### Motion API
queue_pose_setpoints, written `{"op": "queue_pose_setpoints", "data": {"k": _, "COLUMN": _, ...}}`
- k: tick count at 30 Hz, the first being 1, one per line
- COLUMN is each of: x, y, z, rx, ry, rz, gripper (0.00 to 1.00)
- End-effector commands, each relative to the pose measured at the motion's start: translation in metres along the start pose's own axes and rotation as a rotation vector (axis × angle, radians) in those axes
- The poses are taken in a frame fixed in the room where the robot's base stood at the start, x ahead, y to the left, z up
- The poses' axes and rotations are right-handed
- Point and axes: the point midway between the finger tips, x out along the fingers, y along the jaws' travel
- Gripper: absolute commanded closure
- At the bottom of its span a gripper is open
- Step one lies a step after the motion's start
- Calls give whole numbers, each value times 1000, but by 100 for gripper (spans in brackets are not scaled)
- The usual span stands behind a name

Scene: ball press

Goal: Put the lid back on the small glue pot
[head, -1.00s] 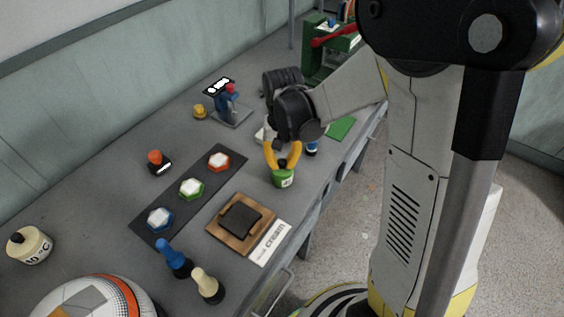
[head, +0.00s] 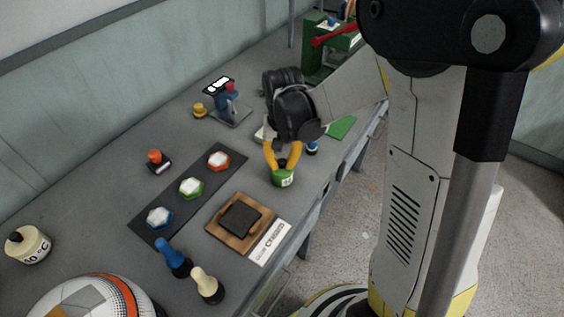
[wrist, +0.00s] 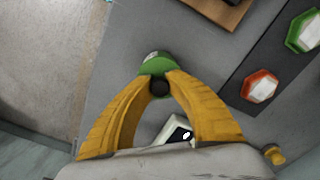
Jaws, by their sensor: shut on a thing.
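The small green pot (head: 283,180) with a white label stands near the bench's front edge in the head view; its green top also shows in the wrist view (wrist: 155,65). My gripper (head: 283,163) points down directly over it. Its yellow fingers are shut on the black knob (wrist: 160,87) of the lid. The knob is at the top of the pot. The fingers partly hide the join, so I cannot tell whether the lid is seated or just above the rim.
A wooden block with a dark pad (head: 240,219) and a cream card (head: 270,243) lie nearby. A dark strip (head: 145,205) holds three coloured hexagonal pieces. A blue press (head: 229,100) stands behind. A cream pot with a black knob (head: 30,246) is far left.

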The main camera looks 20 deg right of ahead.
Motion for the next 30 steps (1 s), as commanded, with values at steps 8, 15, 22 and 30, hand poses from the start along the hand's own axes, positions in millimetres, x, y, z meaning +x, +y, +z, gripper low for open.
{"op": "queue_pose_setpoints", "data": {"k": 8, "x": 0, "y": 0, "z": 0, "rx": 0, "ry": 0, "rz": 0, "gripper": 71}}
{"op": "queue_pose_setpoints", "data": {"k": 15, "x": 0, "y": 0, "z": 0, "rx": 0, "ry": 0, "rz": 0, "gripper": 58}}
{"op": "queue_pose_setpoints", "data": {"k": 22, "x": 0, "y": 0, "z": 0, "rx": 0, "ry": 0, "rz": 0, "gripper": 34}}
{"op": "queue_pose_setpoints", "data": {"k": 30, "x": -3, "y": 0, "z": 0, "rx": 0, "ry": 0, "rz": 0, "gripper": 34}}
